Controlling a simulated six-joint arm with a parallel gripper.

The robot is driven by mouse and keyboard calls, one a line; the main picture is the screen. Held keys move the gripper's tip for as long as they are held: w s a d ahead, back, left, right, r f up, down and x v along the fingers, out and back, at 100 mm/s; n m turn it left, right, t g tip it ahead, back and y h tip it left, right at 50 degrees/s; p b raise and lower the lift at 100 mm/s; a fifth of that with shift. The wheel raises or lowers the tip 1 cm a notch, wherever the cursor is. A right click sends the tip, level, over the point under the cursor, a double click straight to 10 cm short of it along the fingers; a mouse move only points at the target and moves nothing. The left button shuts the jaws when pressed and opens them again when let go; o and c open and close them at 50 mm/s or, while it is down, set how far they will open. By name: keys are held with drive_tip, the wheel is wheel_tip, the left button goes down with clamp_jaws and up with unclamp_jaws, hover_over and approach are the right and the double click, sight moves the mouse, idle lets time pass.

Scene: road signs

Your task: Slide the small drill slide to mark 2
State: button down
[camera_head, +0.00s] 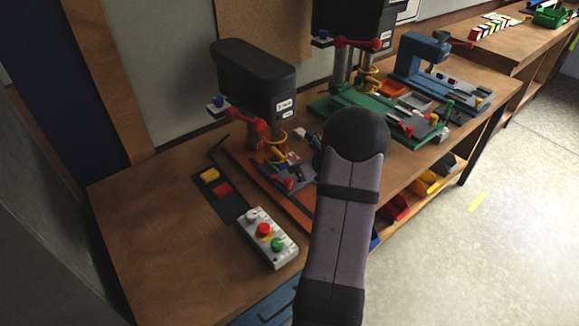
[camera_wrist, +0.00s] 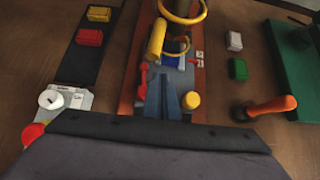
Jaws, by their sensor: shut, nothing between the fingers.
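The small drill (camera_head: 256,82) stands at the left of the bench, with a black head and an orange-red base (camera_head: 285,205). On its base is a grey-blue sliding part (camera_head: 296,176), partly hidden by my arm. The dark body of my gripper (camera_wrist: 155,145) fills the bottom of the wrist view.
A control box (camera_head: 267,238) with red and green buttons stands at the left front. A dark strip (camera_head: 218,190) bears yellow and red blocks. A larger green-based drill (camera_head: 340,104) and a blue machine (camera_head: 422,55) stand to the right. The left bench corner is clear.

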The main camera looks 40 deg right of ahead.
drive_tip(key=s+d+r+m+h+b, duration=0.2)
drive_tip(key=s+d+r+h+b, duration=0.15)
drive_tip(key=s+d, duration=0.55)
drive_tip(key=s+a+f+y, duration=0.1)
drive_tip(key=s+a, duration=0.1)
drive_tip(key=a, duration=0.2)
drive_tip(key=s+a+f+n+y, duration=0.1)
drive_tip(key=s+a, duration=0.2)
drive_tip(key=a, duration=0.1)
drive_tip(key=s+a+f+y+b, duration=0.1)
drive_tip(key=s+a, duration=0.1)
drive_tip(key=a, duration=0.3)
drive_tip(key=shift+s+a+f, duration=0.1)
drive_tip(key=shift+s+f, duration=0.15)
drive_tip(key=shift+s, duration=0.1)
drive_tip(key=n, duration=0.1)
approach(289, 197)
wheel_tip(289, 197, down, 4)
drive_tip(key=shift+w+r+y, duration=0.1)
drive_tip(key=shift+y, duration=0.15)
drive_tip(key=shift+w+r+p, duration=0.2)
drive_tip(key=shift+w+p, duration=0.75)
drive_tip(key=shift+w, duration=0.2)
drive_tip(key=shift+w+f, duration=0.1)
drive_tip(key=shift+w, duration=0.65)
